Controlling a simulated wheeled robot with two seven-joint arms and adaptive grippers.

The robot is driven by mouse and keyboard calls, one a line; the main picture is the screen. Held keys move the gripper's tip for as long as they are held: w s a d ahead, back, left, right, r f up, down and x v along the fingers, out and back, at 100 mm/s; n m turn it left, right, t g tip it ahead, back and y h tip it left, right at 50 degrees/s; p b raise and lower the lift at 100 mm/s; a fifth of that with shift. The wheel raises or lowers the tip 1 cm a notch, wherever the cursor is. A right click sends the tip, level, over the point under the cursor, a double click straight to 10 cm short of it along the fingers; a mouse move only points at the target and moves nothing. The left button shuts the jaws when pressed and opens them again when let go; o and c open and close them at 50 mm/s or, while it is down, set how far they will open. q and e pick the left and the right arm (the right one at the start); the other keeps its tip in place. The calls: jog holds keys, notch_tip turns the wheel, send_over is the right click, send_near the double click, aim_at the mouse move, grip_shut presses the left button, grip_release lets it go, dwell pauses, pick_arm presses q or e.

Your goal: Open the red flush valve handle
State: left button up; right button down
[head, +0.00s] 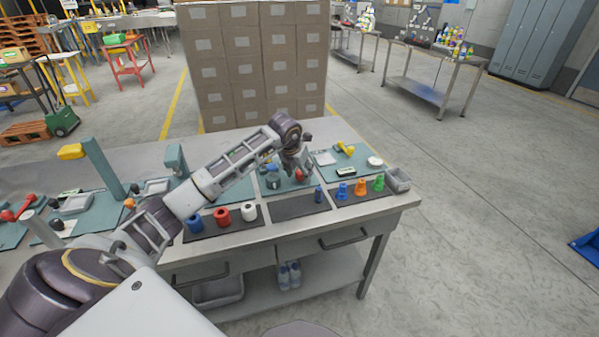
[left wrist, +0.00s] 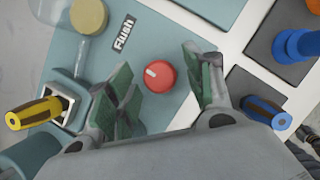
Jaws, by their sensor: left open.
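The red flush valve handle (left wrist: 160,76) is a round red knob with a short white mark on its top. It sits on a teal panel (left wrist: 165,25) beside a black "Flush" label (left wrist: 124,38) in the left wrist view. My left gripper (left wrist: 158,68) is open, with one green-padded finger on each side of the knob and visible gaps between. In the head view the knob (head: 300,175) shows small beneath my left gripper (head: 297,163), partly covered by it. My right gripper is in neither view.
A yellow-handled part (left wrist: 33,113) and a clear cylinder (left wrist: 62,12) lie left of the knob. A blue-handled part (left wrist: 265,112) is at right. Several coloured fittings (head: 361,188) line the table's front edge. Stacked boxes (head: 258,60) stand behind.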

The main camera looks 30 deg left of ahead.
pick_arm(q)
jog(key=shift+f, duration=0.1)
jog(key=c, duration=1)
